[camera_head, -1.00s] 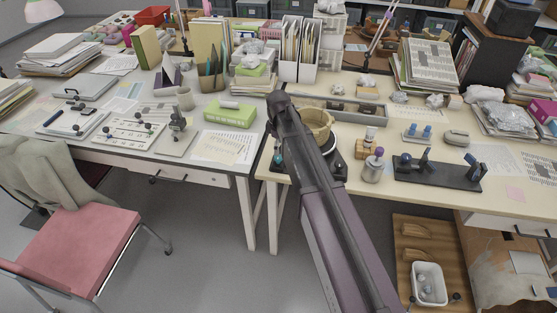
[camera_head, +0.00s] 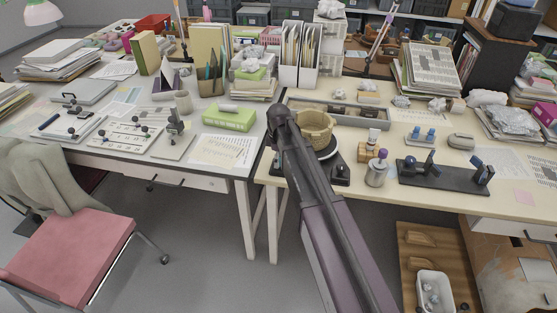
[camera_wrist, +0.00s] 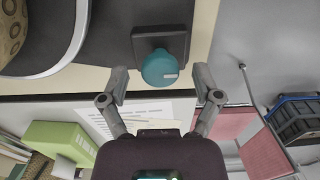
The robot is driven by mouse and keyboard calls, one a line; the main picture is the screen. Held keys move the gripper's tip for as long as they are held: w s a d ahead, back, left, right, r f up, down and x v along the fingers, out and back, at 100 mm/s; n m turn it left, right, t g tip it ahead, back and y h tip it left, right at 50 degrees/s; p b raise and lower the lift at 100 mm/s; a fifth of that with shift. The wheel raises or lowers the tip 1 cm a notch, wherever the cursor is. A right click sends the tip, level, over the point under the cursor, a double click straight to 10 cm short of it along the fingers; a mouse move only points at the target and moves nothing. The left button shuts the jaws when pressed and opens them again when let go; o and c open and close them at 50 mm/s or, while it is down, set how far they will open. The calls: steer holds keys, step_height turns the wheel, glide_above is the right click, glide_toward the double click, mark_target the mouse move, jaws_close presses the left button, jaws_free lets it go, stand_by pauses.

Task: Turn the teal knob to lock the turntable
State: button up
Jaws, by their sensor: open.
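The teal knob (camera_wrist: 164,70) stands on a dark square mount at the top middle of the wrist view. It has a small pale mark on its face. My gripper (camera_wrist: 161,82) is open, with one finger on each side of the knob; I cannot make out contact. The turntable's pale rim (camera_wrist: 72,45) curves at the upper left, with part of the tan vessel (camera_wrist: 12,28) on it. In the head view my arm partly covers the vessel (camera_head: 316,127) and the turntable (camera_head: 331,151). My fingers are hidden there.
A metal jar (camera_head: 376,174) with a purple top and a black stand (camera_head: 443,180) are right of the turntable. A grey tray (camera_head: 345,114) lies behind it. A green box (camera_head: 230,119) sits on the left desk. A pink chair (camera_head: 75,255) stands in front.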

steer(key=shift+c, duration=0.2)
jaws_close()
